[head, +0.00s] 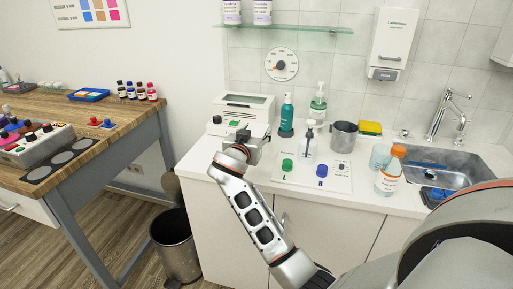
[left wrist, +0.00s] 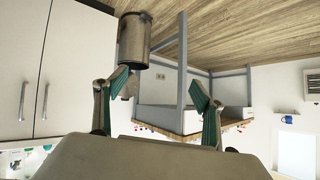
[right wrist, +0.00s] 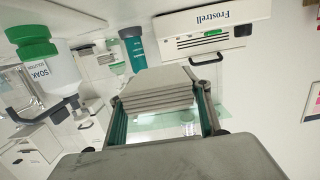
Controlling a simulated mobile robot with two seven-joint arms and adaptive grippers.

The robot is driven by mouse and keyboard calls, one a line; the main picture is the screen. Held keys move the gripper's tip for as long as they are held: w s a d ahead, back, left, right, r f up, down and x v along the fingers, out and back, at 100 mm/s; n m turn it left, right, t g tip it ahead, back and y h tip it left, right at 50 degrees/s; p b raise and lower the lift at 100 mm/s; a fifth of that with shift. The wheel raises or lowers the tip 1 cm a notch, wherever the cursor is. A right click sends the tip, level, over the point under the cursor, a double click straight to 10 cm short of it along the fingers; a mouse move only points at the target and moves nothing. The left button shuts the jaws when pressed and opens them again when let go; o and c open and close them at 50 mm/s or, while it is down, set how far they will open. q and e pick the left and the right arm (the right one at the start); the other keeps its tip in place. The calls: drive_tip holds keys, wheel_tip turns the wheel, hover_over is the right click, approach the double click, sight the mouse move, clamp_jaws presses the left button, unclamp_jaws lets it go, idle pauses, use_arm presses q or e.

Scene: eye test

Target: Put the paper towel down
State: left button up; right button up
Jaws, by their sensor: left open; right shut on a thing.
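The paper towel (right wrist: 157,89) is a grey, folded, layered stack in the right wrist view. My right gripper (right wrist: 160,104) is shut on it, with a green-padded finger on each side. In the head view my right gripper (head: 246,143) is at the counter's front left, in front of the white appliance. I cannot make out the towel there; the gripper seems to hide it. My left gripper (left wrist: 160,80) is open and empty in the left wrist view, with its fingers wide apart. It does not show in the head view.
A bin (head: 175,248) stands on the floor left of the counter.

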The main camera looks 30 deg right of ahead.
drive_tip(key=r, duration=1)
drive_tip(key=shift+s+p, duration=0.2)
drive_tip(key=shift+p, duration=0.2)
drive_tip(key=n+t+y, duration=0.2)
approach(258, 128)
drive_tip(key=w+d+r, duration=0.1)
drive_tip(key=w+d, duration=0.1)
drive_tip(key=shift+w+d+r, duration=0.2)
drive_tip(key=shift+d+r, duration=0.05)
drive_tip(key=shift+r, duration=0.15)
drive_tip(key=s+a+f+n+t+y, duration=0.1)
drive_tip(key=s+a+f+n+y, duration=0.1)
drive_tip(key=s+a, duration=0.3)
drive_tip(key=s+a+f+n+t+y+p, duration=0.1)
drive_tip(key=s+a+f+n+y, duration=0.2)
drive_tip(key=s+a+f+y, duration=0.1)
drive_tip(key=s+a+f+n+t+y, duration=0.2)
drive_tip(key=s+a+f+n+y, duration=0.1)
drive_tip(key=s+a, duration=0.4)
drive_tip(key=s+y, duration=0.1)
drive_tip(key=s, duration=0.1)
drive_tip(key=shift+s+a, duration=0.25)
drive_tip(key=shift+a, duration=0.05)
